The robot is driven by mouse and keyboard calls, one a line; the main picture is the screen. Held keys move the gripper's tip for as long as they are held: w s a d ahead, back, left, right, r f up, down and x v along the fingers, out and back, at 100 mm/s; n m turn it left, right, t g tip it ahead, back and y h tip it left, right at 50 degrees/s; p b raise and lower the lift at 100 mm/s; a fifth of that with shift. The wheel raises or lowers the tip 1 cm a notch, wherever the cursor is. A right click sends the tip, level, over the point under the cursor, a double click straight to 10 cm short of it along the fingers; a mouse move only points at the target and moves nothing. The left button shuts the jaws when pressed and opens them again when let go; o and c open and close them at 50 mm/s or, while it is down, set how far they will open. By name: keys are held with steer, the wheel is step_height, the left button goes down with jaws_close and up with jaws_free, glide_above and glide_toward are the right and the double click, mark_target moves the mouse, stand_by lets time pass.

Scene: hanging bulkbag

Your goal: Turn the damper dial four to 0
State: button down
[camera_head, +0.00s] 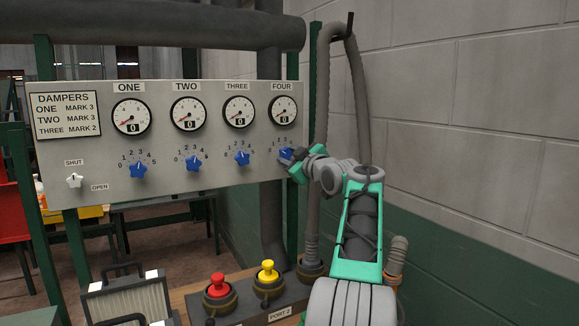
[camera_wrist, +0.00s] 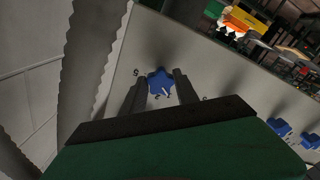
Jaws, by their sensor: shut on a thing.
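The damper dial four (camera_head: 286,154) is a blue star-shaped knob under the FOUR gauge (camera_head: 283,110), at the right end of the grey panel. My gripper (camera_head: 291,157) is at this knob, and its fingers cover part of the dial's scale. In the wrist view my gripper (camera_wrist: 160,90) has its two dark fingers on either side of the blue knob (camera_wrist: 160,82), shut on it. A white pointer mark shows on the knob. Most of the scale numbers around it are hidden or too small to read surely. The FOUR gauge shows 0 in its window.
Dials one (camera_head: 138,170), two (camera_head: 194,163) and three (camera_head: 242,158) sit left on the same panel. A white shut/open knob (camera_head: 74,180) is at far left. A grey hose (camera_head: 312,200) hangs close to my gripper. Red (camera_head: 217,284) and yellow (camera_head: 267,270) knobs stand below.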

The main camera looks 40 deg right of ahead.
steer(key=shift+n+b, duration=0.9)
steer(key=shift+n, duration=1.1)
steer(key=c, duration=0.9)
jaws_free()
steer(key=shift+s, duration=0.1)
steer(key=b+v, duration=0.2)
steer(key=v, duration=0.5)
steer(key=shift+s+r, duration=0.1)
steer(key=shift+s, duration=0.2)
